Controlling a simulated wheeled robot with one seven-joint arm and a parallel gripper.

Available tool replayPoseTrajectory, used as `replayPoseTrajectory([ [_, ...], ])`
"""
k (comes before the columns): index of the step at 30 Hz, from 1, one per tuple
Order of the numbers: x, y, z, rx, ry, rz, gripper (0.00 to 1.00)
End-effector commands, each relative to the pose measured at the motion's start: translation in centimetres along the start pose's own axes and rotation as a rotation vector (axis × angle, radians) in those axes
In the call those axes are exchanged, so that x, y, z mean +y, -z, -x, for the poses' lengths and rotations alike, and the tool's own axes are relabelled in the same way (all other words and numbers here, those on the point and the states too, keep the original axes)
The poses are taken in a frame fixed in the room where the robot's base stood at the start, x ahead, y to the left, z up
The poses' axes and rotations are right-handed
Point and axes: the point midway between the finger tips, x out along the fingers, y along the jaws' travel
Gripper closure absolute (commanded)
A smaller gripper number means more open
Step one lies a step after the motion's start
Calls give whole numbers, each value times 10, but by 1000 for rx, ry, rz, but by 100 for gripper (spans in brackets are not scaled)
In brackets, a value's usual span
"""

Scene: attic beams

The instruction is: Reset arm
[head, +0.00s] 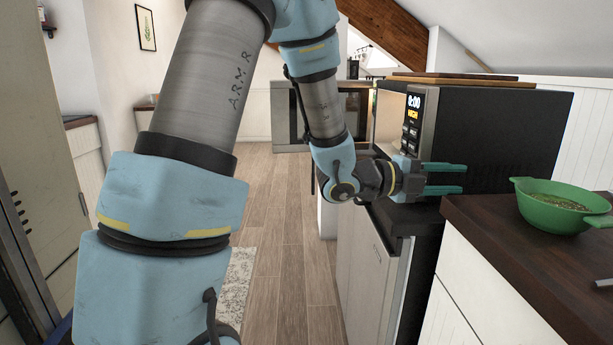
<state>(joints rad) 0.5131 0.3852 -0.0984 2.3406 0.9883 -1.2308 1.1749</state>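My gripper (462,179) is at the right of the head view, its two teal fingers pointing right and spread apart with nothing between them. It is in front of the side of a black microwave (500,125), at about the height of the microwave's lower part. I cannot tell whether it touches the microwave. My blue and grey arm comes down from the top of the view and hides part of the microwave's front. The microwave's door (287,117) stands open, swung out to the left.
A green bowl (545,220) with small bits of food stands on the dark countertop (485,217) at the right, close to my gripper. A wooden board (450,80) lies on the microwave. The wooden floor (275,215) in the middle is clear.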

Motion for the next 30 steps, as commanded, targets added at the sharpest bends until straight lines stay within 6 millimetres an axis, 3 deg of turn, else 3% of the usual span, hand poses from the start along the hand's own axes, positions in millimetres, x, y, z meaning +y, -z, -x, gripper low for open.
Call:
replayPoseTrajectory([
  [5,1,-78,58,-372,-152,275,60],
  [9,15,-129,142,-761,-225,620,60],
  [12,27,-141,213,-1045,-229,905,60],
  [14,34,-137,256,-1216,-208,1090,60],
  [15,38,-130,283,-1326,-188,1217,60],
  [18,47,-99,338,-1571,-116,1522,60],
  [21,51,-62,372,-1756,-40,1782,60],
  [25,52,-26,391,-1902,38,2012,60],
  [30,54,-9,396,-1963,70,2118,60],
])
